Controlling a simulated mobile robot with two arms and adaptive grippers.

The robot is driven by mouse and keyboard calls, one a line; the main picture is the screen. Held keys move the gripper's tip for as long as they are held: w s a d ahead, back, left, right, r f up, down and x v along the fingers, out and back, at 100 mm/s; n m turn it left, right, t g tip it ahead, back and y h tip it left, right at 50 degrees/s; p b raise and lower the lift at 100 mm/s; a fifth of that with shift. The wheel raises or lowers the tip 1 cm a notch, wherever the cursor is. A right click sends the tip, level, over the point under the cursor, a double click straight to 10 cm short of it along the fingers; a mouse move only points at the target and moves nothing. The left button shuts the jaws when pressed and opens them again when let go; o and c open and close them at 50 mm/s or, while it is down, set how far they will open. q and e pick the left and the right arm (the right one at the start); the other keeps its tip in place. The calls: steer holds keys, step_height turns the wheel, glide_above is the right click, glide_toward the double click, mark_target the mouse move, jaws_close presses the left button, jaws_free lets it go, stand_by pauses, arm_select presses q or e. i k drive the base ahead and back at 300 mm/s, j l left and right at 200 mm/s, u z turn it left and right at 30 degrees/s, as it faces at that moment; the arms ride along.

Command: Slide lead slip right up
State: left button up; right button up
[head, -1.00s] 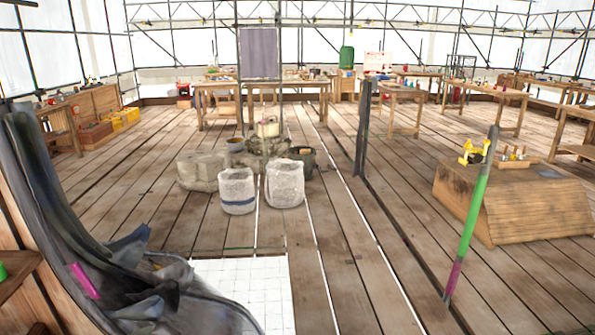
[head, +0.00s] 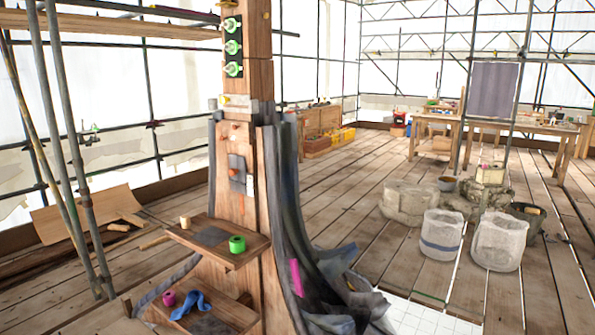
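A wooden post (head: 240,75) stands upright left of centre in the head view. A small grey plate (head: 237,168) lies flat against its front face, below a grey collar; it may be the lead slip, but I cannot tell for sure. A small pale piece sits at the plate's lower right. Dark grey sheeting (head: 283,190) hangs down the post's right side and spreads in folds at the floor. A magenta strip (head: 296,277) lies on the sheeting. Neither of my grippers is in view.
An upper shelf (head: 255,252) on the post holds a green ring (head: 237,244) and a tan cup (head: 185,222). A lower shelf holds a magenta ring (head: 169,298) and blue cloth (head: 190,305). Scaffold poles (head: 75,150) stand left.

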mark_target(237, 171)
steer(key=u, duration=0.45)
steer(key=i+z, duration=0.1)
steer(key=i, duration=0.8)
